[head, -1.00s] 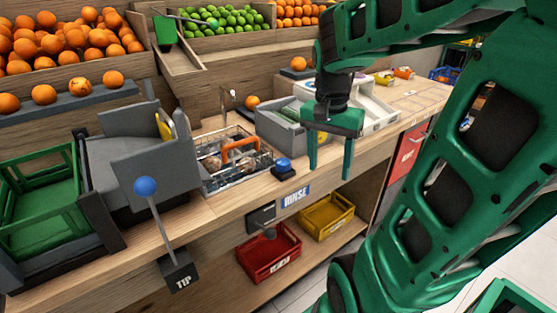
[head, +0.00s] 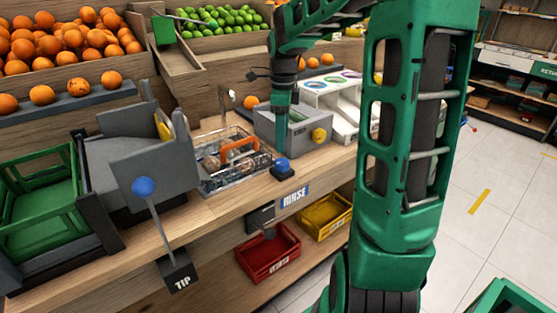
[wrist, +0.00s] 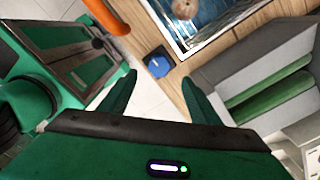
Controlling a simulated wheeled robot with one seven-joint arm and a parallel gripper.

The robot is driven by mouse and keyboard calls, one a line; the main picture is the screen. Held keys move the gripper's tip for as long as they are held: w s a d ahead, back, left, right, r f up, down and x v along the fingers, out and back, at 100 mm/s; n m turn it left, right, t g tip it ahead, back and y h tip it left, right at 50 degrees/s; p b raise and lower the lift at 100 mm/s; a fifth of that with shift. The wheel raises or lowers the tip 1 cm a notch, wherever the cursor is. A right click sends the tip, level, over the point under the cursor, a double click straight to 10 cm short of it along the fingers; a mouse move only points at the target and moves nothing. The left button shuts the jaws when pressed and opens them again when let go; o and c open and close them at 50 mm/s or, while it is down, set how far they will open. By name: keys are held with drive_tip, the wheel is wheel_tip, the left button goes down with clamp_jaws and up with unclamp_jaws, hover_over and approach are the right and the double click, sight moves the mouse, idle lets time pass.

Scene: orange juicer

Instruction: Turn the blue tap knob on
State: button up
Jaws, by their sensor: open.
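The blue tap knob (head: 283,164) sits on a small dark base at the counter's front edge, just right of the wire basket. In the wrist view the blue knob (wrist: 158,66) shows beyond and between my fingertips, apart from them. My gripper (head: 283,145) hangs above the counter by the knob, in front of the grey box; in the head view it is seen nearly edge-on. In the wrist view my gripper (wrist: 158,80) has its two green fingers spread and nothing between them.
A wire basket (head: 235,180) with an orange handle stands left of the knob. A grey box (head: 310,125) stands close behind it. A RINSE sign (head: 295,196) is on the counter front, and a TIP lever (head: 145,187) is further left. Red (head: 268,255) and yellow (head: 325,216) crates sit below.

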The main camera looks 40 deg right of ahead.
sight(282, 161)
wheel_tip(282, 161, down, 8)
drive_tip(key=shift+f, duration=0.25)
